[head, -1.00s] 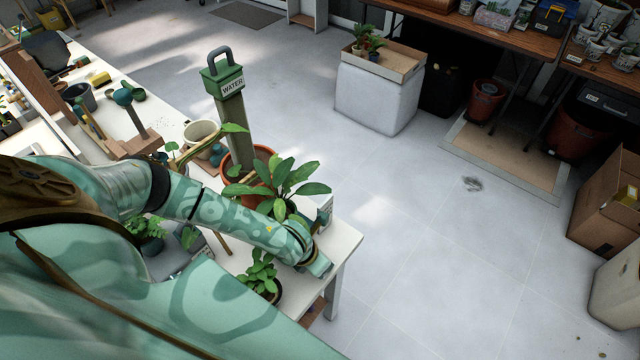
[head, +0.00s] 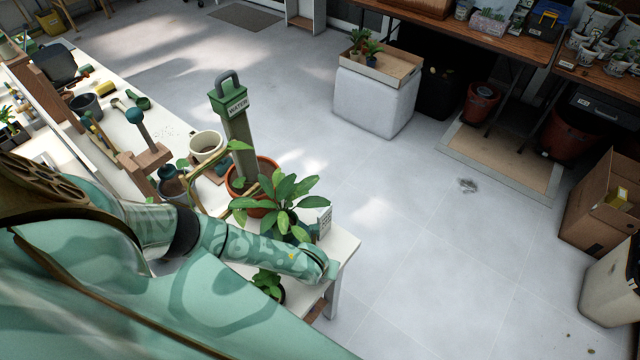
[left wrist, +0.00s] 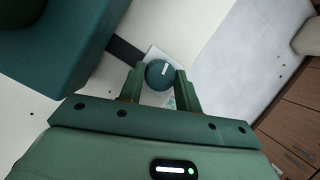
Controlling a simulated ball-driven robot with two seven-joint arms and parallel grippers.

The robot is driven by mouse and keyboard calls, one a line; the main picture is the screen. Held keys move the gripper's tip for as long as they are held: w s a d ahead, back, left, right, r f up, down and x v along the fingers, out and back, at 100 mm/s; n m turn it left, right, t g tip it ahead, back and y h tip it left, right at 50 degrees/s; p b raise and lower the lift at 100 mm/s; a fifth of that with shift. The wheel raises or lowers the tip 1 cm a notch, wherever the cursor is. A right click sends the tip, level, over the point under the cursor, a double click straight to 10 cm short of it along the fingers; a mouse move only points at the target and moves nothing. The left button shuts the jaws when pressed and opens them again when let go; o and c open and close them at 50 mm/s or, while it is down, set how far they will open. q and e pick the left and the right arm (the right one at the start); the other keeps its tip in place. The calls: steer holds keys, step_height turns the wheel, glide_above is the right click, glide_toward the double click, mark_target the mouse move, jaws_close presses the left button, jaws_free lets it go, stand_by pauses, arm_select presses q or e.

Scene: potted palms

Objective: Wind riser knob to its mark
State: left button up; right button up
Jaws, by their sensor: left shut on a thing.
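A round dark teal knob (left wrist: 158,74) with a white pointer line shows in the left wrist view, with a pale plate (left wrist: 152,54) behind it. The line points toward the upper right of that view. My left gripper (left wrist: 160,82) is shut on the knob, one finger on each side. In the head view my left gripper (head: 328,266) is at the front corner of the white table, and the knob is hidden there. Any mark for the knob is too small or hidden to tell. My right gripper is not in view.
A leafy plant (head: 278,194) and a small white card (head: 323,222) stand just behind my left gripper. A low plant (head: 267,283) is beside my forearm. The floor right of the table (head: 345,246) is clear.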

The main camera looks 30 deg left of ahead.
arm_select(q)
steer(key=n+p, duration=0.1)
steer(key=n, duration=0.1)
steer(key=n+y+p, duration=0.1)
steer(key=shift+d+r+n+g, duration=0.1)
steer(key=shift+d+n+g, duration=0.1)
steer(key=shift+n+g, duration=0.15)
steer(key=shift+n+y+p, duration=0.3)
steer(key=shift+n+y, duration=0.2)
steer(key=shift+n, duration=0.45)
steer(key=n+g, duration=0.1)
steer(key=n, duration=0.1)
steer(key=shift+w+n+y, duration=0.1)
steer(key=shift+n+y, duration=0.3)
steer(key=n+g, duration=0.1)
steer(key=n, duration=0.2)
steer(key=shift+w+d+y, duration=0.1)
steer(key=shift+y, duration=0.3)
steer(key=shift+w+n+g, duration=0.1)
steer(key=shift+n+g, duration=0.85)
steer(key=shift+n, duration=1.15)
steer(key=o, duration=1)
steer(key=shift+c, duration=0.2)
